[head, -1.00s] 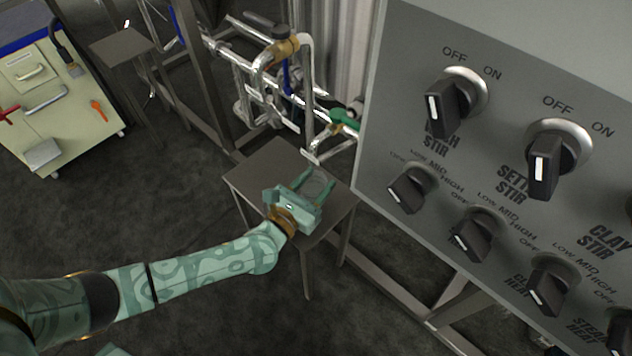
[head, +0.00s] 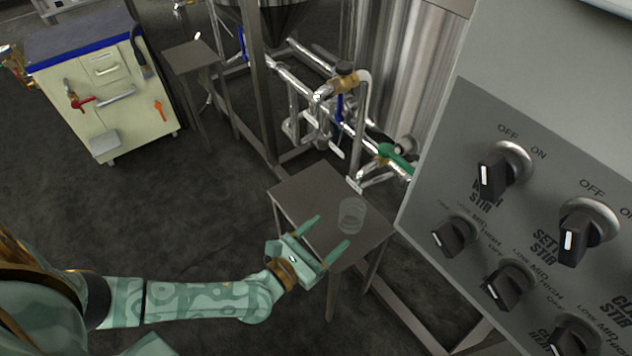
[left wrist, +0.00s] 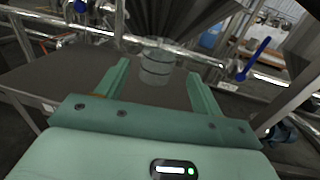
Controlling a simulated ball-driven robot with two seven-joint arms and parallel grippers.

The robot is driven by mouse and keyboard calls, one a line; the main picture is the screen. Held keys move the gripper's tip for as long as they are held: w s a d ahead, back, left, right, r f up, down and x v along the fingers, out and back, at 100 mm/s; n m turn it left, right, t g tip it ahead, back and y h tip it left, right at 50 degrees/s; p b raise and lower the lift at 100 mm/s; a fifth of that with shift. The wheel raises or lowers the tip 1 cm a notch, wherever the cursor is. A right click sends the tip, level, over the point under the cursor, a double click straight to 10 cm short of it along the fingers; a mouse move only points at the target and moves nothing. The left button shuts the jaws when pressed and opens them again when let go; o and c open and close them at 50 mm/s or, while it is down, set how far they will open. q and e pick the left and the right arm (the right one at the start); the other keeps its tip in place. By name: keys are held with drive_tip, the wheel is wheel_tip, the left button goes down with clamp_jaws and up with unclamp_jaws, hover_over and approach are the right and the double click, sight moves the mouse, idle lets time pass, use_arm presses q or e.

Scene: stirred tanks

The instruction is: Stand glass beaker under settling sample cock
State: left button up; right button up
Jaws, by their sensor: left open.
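The clear glass beaker (head: 351,215) stands upright on a small grey metal table (head: 303,196), towards its right side. It also shows in the left wrist view (left wrist: 157,66), just beyond the fingertips. My left gripper (head: 331,231) is open and empty at the table's near edge, fingers pointing at the beaker and apart from it in the head view. A cock with a green handle (head: 397,158) sits on the pipework behind and to the right of the beaker. I cannot tell whether its outlet is right above the beaker. My right gripper is not in view.
A grey control panel with black knobs (head: 540,215) fills the right side. Pipes and a brown-bodied valve (head: 345,78) stand behind the table. A cream tool cart (head: 103,100) and another small table (head: 190,57) are at the upper left. The floor between is clear.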

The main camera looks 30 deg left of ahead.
use_arm(q)
drive_tip(key=shift+v, duration=1.1)
drive_tip(key=s+d+f+m+g+h, duration=0.1)
drive_tip(key=s+d+f+m+g, duration=0.25)
drive_tip(key=s+f+m, duration=0.55)
drive_tip(key=s+d+f+m+g+h, duration=0.1)
drive_tip(key=s+d+f+m+g, duration=0.3)
drive_tip(key=m, duration=0.9)
drive_tip(key=s+a+f+m+g+y, duration=0.1)
drive_tip(key=s+a+m+g+y, duration=0.1)
drive_tip(key=s+a+m, duration=0.3)
drive_tip(key=s+a+f+m+g+y, duration=0.2)
drive_tip(key=s+a+m+g, duration=0.3)
drive_tip(key=s, duration=0.7)
drive_tip(key=s+a+f+m+g+y, duration=0.2)
drive_tip(key=s+a+m+g+y, duration=0.1)
drive_tip(key=s+m, duration=0.5)
drive_tip(key=shift+s+a+m+y, duration=0.2)
drive_tip(key=shift+a+m+y, duration=0.35)
drive_tip(key=shift+a, duration=0.65)
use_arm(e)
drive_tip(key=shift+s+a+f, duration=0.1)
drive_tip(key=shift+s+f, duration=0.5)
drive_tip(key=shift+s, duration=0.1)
use_arm(q)
drive_tip(key=shift+d+f, duration=0.1)
drive_tip(key=shift+f, duration=0.05)
